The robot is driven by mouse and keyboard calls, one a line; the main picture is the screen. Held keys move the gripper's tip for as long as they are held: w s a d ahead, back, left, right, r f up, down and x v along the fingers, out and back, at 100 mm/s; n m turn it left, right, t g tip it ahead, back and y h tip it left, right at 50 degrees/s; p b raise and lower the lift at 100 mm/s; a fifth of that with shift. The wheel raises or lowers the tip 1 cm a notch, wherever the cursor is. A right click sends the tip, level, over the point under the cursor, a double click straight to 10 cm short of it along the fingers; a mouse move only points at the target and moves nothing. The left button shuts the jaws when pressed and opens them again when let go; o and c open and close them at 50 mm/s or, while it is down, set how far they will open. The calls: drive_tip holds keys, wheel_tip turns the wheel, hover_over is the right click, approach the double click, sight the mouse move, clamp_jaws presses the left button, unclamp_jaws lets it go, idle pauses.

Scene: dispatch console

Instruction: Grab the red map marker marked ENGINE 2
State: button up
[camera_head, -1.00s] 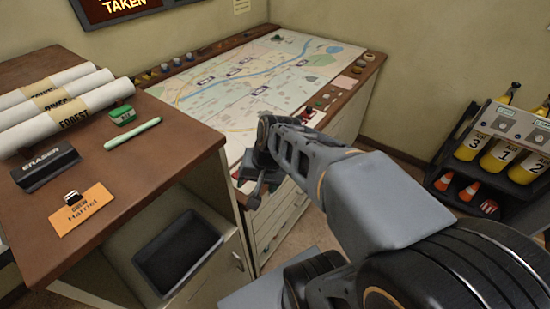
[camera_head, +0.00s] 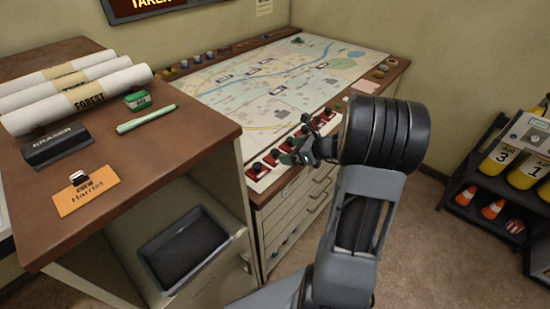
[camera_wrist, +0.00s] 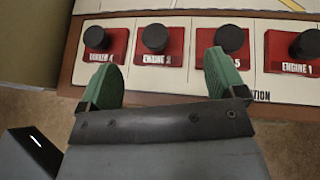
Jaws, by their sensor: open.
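Red markers with black knobs stand in a row along the front strip of the map table. In the wrist view, the red marker whose label appears to read ENGINE 2 (camera_wrist: 157,58) is second from the left; its digit is small and blurred. My gripper (camera_wrist: 164,64) is open, with its green fingers short of the row. The ENGINE 2 marker shows between and beyond the fingertips, apart from them. The right finger partly covers the label of the marker ending in 5 (camera_wrist: 236,60). In the head view, my gripper (camera_head: 308,143) is over the strip's front edge and hides part of the row.
A marker (camera_wrist: 97,42) whose label seems to end in 4 is left of ENGINE 2; ENGINE 1 (camera_wrist: 292,50) is at the right. The map (camera_head: 250,95) lies behind. A brown desk (camera_head: 165,150) with rolled maps stands left. Open floor lies right of the table.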

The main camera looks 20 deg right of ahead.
sight(277, 152)
drive_tip(key=x, duration=0.6)
drive_tip(key=shift+w+a+f, duration=0.1)
drive_tip(key=shift+a, duration=0.25)
drive_tip(key=shift+w+a+f, duration=0.1)
drive_tip(key=shift+a+f, duration=0.05)
drive_tip(key=shift+f, duration=0.05)
drive_tip(key=shift+f, duration=0.1)
drive_tip(key=c, duration=0.7)
